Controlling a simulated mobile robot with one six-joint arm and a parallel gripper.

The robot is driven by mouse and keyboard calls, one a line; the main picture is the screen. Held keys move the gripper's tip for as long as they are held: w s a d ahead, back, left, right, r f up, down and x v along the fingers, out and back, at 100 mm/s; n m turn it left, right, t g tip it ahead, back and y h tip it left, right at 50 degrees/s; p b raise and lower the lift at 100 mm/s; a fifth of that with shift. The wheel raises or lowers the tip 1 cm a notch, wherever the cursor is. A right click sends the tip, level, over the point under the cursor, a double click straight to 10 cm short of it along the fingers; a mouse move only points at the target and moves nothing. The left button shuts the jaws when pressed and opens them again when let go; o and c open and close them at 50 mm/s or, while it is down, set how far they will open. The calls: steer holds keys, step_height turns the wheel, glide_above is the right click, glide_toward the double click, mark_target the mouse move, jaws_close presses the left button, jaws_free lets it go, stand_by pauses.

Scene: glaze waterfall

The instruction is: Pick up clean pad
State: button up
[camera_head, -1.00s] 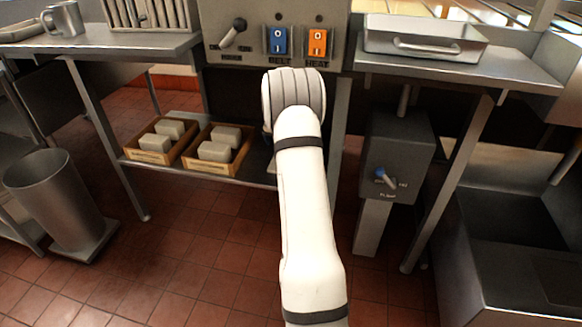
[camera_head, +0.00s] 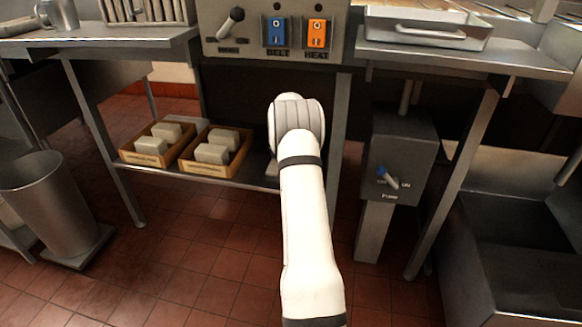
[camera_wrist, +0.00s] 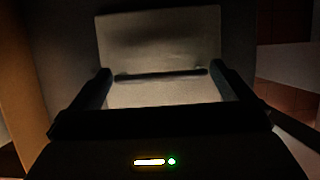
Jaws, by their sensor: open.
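Two small wooden boxes stand on the lower shelf in the head view, a left box (camera_head: 150,160) and a right box (camera_head: 207,169). Each holds light grey block-like pads, such as the left box's pad (camera_head: 165,132) and the right box's pad (camera_head: 212,153). The box labels are too small to read. In the dark wrist view my gripper (camera_wrist: 160,73) is open. A pale pad (camera_wrist: 160,93) lies between its fingers, and another pale pad (camera_wrist: 160,38) lies beyond. I cannot tell whether the fingers touch the pad. My arm hides the gripper in the head view.
The shelf (camera_head: 240,182) lies under the control panel (camera_head: 270,35). A tan surface (camera_wrist: 20,80) borders the left of the wrist view. A metal bin (camera_head: 55,205) stands left, and a grey switch box (camera_head: 400,155) stands right. The tiled floor in front is clear.

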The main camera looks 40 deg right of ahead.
steer(key=shift+c, duration=0.2)
steer(key=c, duration=0.8)
steer(key=shift+o, duration=0.2)
steer(key=shift+r, duration=0.1)
